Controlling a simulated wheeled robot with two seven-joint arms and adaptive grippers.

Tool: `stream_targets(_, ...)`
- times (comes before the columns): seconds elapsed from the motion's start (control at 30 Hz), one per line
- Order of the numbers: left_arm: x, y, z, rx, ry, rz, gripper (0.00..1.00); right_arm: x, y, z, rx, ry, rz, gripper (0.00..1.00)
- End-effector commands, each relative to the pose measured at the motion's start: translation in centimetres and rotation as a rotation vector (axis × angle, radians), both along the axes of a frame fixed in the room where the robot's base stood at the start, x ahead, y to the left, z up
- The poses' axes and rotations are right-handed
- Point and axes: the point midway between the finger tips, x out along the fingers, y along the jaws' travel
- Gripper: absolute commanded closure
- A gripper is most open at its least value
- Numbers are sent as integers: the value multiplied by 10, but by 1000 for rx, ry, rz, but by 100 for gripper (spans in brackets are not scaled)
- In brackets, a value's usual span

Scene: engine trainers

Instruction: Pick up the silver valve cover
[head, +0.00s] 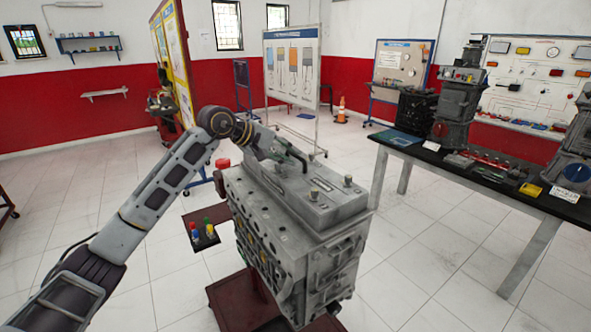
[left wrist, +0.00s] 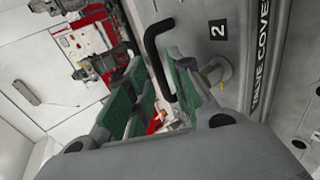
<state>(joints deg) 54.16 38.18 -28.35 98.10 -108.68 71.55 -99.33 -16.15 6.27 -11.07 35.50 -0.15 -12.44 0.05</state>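The silver valve cover (head: 305,195) lies on top of the grey engine block (head: 290,255). In the left wrist view the cover (left wrist: 232,20) bears a "VALVE COVER" label and a "2" tag, and a black bent handle (left wrist: 157,55) rises from it. My left gripper (head: 282,158) is over the far left part of the cover, beside the handle. In the left wrist view its green-padded fingers (left wrist: 157,90) are apart, with the handle appearing between them. I cannot tell whether either pad touches it. My right gripper is out of view.
The engine stands on a dark red base (head: 240,300). A black-topped table (head: 480,185) with engine parts is at the right. A small dark tray with coloured pieces (head: 203,233) is left of the engine. A whiteboard (head: 291,65) stands behind. Floor is open at the left.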

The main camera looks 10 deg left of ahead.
Motion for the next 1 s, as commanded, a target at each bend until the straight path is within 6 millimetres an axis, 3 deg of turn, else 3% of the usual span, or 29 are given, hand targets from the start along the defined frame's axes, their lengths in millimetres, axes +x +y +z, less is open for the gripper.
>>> stream_targets(0.23, 14, -14, -10, -2, 3, 0, 78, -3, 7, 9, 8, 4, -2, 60)
stream_targets(0.57, 23, -22, -20, 0, 0, 1, 78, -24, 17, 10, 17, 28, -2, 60)
stream_targets(0.97, 23, -22, -20, 0, 0, 1, 78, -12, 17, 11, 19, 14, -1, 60)
stream_targets(1.0, 23, -22, -20, 0, 0, 1, 82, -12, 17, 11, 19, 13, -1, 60)
